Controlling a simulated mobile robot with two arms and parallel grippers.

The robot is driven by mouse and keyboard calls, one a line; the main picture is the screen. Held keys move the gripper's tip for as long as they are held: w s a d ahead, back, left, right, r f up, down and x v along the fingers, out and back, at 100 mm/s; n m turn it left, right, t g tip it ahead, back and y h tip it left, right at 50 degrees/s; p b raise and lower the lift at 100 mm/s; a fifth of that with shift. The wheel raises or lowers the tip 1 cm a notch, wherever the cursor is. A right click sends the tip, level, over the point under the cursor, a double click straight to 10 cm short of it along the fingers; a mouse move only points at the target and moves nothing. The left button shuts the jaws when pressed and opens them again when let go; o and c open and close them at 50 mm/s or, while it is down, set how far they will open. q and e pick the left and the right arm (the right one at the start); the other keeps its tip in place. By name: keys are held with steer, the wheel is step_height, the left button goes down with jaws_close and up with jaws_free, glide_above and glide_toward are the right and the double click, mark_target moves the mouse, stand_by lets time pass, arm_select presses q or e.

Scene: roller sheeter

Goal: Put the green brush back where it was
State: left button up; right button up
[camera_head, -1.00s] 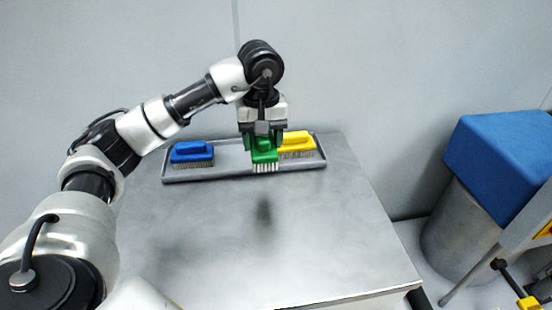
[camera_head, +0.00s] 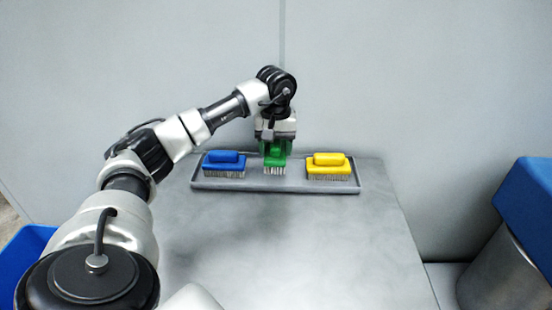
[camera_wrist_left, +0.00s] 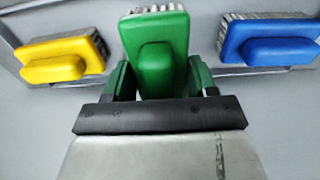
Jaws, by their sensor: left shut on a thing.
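The green brush (camera_head: 275,161) is at the middle of the grey tray (camera_head: 283,186), between the blue brush (camera_head: 224,164) and the yellow brush (camera_head: 329,168). Its bristles point down; I cannot tell whether they touch the tray floor. My left gripper (camera_head: 274,148) is shut on the green brush from above. In the left wrist view the green brush (camera_wrist_left: 155,58) sits between the fingers (camera_wrist_left: 158,80), with the yellow brush (camera_wrist_left: 62,58) on the left and the blue brush (camera_wrist_left: 270,42) on the right. My right gripper is not in view.
The tray lies at the back of a grey table (camera_head: 310,250), close to the wall. The table's front is clear. A blue bin (camera_head: 34,255) is at the left and a blue-topped grey container (camera_head: 505,275) at the right.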

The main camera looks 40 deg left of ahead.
arm_select(q)
step_height(320, 180, down, 4)
steer(key=shift+r, duration=0.1)
steer(key=shift+f, duration=0.2)
steer(key=o, duration=0.9)
